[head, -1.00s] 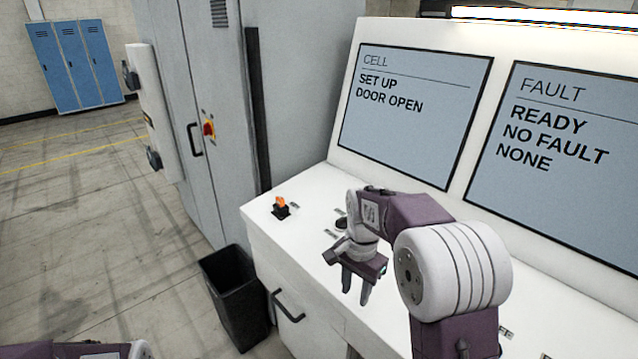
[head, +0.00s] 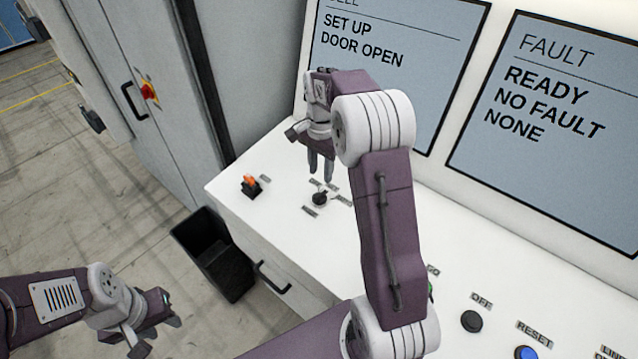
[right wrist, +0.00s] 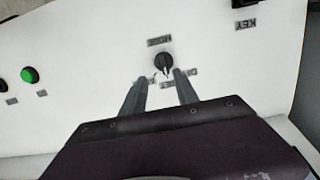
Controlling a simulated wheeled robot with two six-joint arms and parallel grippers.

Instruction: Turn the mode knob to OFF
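The mode knob (head: 320,198) is a small black rotary knob with a pale pointer line, on the white console top with small labels around it. In the right wrist view the knob (right wrist: 162,62) sits under an upside-down MODE label, just beyond the fingertips. My right gripper (head: 321,182) points down above and just behind the knob. In the right wrist view its two fingers (right wrist: 160,78) are apart with nothing between them; touching cannot be made out. My left gripper (head: 150,325) hangs low at the left, away from the console; its finger gap is unclear.
An orange-topped key switch (head: 250,185) stands left of the knob. A green button (right wrist: 30,75), a black OFF button (head: 471,321) and a blue RESET button (head: 526,353) are on the console. A black bin (head: 213,255) stands on the floor. Screens (head: 395,60) rise behind.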

